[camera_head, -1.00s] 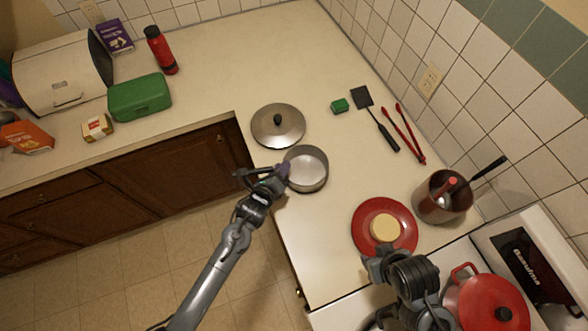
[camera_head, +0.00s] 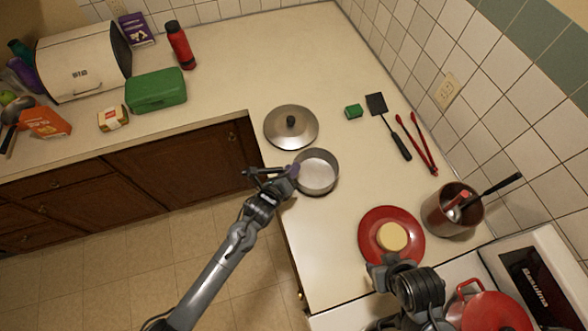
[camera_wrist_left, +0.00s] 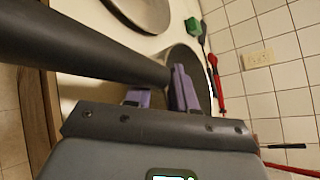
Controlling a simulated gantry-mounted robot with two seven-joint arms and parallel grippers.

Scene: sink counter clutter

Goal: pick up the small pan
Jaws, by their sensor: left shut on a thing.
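The small pan (camera_head: 318,172) is a round grey pan on the counter, just below the metal lid in the head view. Its dark handle (camera_wrist_left: 85,48) crosses the left wrist view from the upper left and meets the pan wall (camera_wrist_left: 198,70). My left gripper (camera_head: 291,172) is at the pan's left side, where the handle joins. Its purple fingers (camera_wrist_left: 162,92) are shut on the handle near the pan. I cannot tell whether the pan is off the counter. My right gripper's fingertips do not show; part of my right arm is at the lower right, over the red plate's edge.
A metal lid (camera_head: 291,126) lies close behind the pan. A red plate (camera_head: 420,240) with a yellowish round block (camera_head: 392,237) is to the lower right. A copper-coloured pot (camera_head: 440,212), red tongs (camera_head: 420,147) and a black spatula (camera_head: 392,130) lie to the right. The back counter has free room.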

